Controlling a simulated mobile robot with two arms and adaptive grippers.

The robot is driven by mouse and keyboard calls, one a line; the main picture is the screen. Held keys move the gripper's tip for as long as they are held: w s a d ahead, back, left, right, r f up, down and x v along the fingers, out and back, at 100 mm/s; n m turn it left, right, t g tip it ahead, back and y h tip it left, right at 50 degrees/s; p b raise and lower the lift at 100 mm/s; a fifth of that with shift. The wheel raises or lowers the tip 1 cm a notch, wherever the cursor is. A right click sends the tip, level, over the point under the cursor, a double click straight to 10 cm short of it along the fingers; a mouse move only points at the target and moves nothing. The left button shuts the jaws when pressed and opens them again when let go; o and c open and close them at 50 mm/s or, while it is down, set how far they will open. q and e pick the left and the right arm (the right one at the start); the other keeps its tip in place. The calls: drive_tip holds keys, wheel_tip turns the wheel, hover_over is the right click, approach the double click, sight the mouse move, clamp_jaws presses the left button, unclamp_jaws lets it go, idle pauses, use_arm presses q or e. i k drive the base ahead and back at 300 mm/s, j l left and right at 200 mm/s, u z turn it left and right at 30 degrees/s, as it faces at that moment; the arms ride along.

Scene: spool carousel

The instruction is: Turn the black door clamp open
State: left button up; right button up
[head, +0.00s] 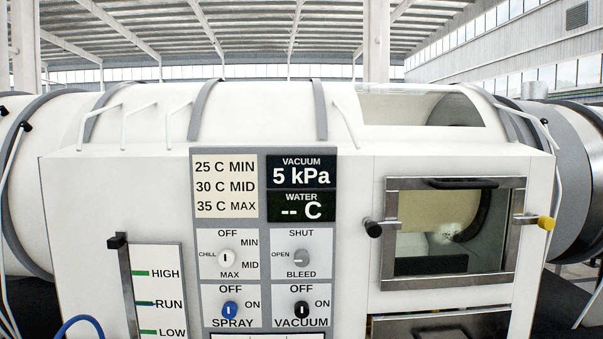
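The black door clamp (373,228) is at the left side of the small windowed door (384,262) on the white machine's front. Its round black knob sticks out, and its short metal bar reaches right onto the door's metal frame. A yellow-knobbed clamp (546,223) sits at the right side of the same door, its bar also lying over the frame. The door looks shut, with a dark handle (463,183) along its top. Neither of my grippers is in view, so their distance from the clamp cannot be seen.
Left of the door is a control panel (262,232) with several knobs and a display reading vacuum 5 kPa. A black-topped lever (118,241) stands beside a HIGH/RUN/LOW scale (160,288). A second metal-framed panel (440,326) lies below the door. The space before the door looks clear.

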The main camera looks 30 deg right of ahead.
sight(374, 229)
drive_tip(key=z, duration=1.55)
